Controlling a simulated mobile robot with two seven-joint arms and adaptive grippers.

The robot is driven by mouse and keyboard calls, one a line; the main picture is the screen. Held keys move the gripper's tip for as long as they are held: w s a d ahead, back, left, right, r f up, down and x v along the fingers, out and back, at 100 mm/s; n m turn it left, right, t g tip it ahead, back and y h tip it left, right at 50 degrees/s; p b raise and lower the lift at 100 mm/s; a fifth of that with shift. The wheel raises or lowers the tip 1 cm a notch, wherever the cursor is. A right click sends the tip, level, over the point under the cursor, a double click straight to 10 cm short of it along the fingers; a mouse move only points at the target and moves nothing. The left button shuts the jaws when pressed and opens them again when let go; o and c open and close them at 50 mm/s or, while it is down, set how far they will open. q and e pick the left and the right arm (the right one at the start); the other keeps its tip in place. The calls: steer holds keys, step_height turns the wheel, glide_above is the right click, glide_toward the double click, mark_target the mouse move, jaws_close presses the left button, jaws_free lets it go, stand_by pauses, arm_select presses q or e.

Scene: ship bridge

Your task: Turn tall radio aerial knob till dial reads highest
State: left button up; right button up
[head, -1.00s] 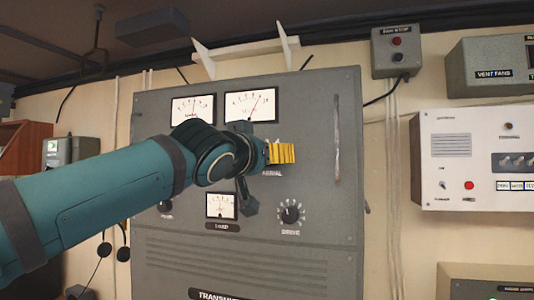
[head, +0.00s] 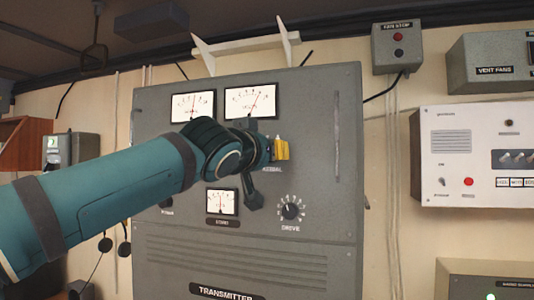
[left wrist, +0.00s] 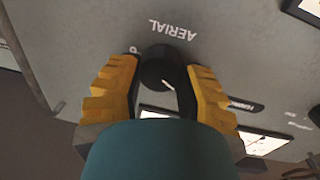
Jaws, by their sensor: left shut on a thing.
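The tall grey transmitter cabinet (head: 300,110) stands against the wall. Two dials sit at its top, a left dial (head: 193,106) and a wider right dial (head: 251,101) whose needle leans right of upright. My left gripper (head: 280,149) is at the panel over the AERIAL label. In the left wrist view, my left gripper (left wrist: 165,80) has its yellow fingers on either side of the round black aerial knob (left wrist: 158,68), shut on it. The AERIAL lettering (left wrist: 172,30) shows beside the knob. In the head view the knob is hidden behind the gripper. My right gripper is not in view.
A drive knob (head: 291,208) and a small lower dial (head: 222,202) sit below my arm. A fan stop box (head: 398,50) and a white panel (head: 450,180) with a red button are on the wall to the right.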

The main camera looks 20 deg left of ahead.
arm_select(q)
steer(key=shift+m, duration=0.4)
steer(key=shift+m+p, duration=1)
steer(key=shift+m, duration=2.3)
steer(key=o, duration=1.2)
steer(key=shift+w, duration=0.1)
steer(key=shift+o, duration=0.2)
steer(key=s+a, duration=0.1)
steer(key=s, duration=1.1)
steer(key=shift+r, duration=0.35)
